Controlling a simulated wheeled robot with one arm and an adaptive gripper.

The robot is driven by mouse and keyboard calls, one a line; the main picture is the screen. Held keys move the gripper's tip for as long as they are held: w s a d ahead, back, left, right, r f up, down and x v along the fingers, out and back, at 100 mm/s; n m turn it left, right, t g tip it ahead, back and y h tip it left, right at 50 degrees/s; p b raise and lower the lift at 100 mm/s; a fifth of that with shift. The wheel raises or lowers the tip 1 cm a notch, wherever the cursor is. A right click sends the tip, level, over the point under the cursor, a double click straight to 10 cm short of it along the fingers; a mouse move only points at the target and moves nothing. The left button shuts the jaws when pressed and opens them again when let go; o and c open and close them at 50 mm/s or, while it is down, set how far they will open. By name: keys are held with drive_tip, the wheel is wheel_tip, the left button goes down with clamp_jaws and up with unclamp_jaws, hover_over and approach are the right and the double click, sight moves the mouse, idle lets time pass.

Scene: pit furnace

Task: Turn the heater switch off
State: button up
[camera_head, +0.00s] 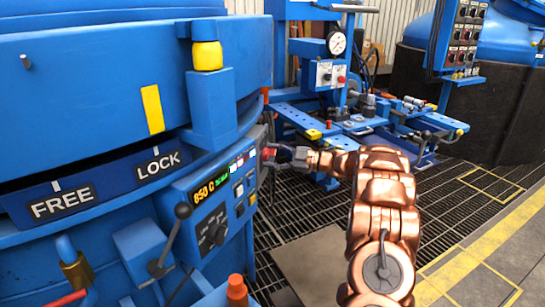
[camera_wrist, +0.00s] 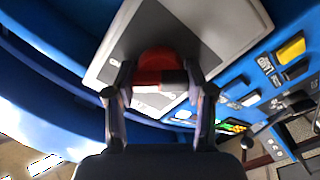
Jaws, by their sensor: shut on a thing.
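A red switch handle (camera_wrist: 156,62) sits on a grey plate (camera_wrist: 222,25) on the side of the blue furnace. In the head view the red switch (camera_head: 268,154) shows at the right edge of the control panel. My gripper (camera_wrist: 160,80) has one finger on each side of the red handle and is shut on it. In the head view my gripper (camera_head: 280,156) reaches the switch from the right, and its fingertips are hard to make out.
The control panel (camera_head: 207,200) has an 850 C display, a black knob (camera_head: 212,236) and several small switches. A black-knobbed lever (camera_head: 170,240) stands out in front of it. A blue workbench (camera_head: 350,125) stands behind my arm. Grated floor (camera_head: 300,215) lies to the right.

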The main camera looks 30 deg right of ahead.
drive_tip(key=shift+f, duration=0.1)
drive_tip(key=n+b, duration=0.4)
drive_tip(key=n, duration=0.1)
drive_tip(key=shift+f+n+b, duration=0.1)
drive_tip(key=shift+n+b, duration=0.2)
drive_tip(key=shift+b, duration=0.05)
drive_tip(key=n+b, duration=0.5)
drive_tip(key=shift+f, duration=0.1)
drive_tip(key=n+b, duration=0.2)
drive_tip(key=n, duration=0.2)
drive_tip(key=shift+r, duration=0.2)
drive_tip(key=n, duration=0.5)
drive_tip(key=o, duration=1.2)
drive_tip(key=shift+c, duration=0.2)
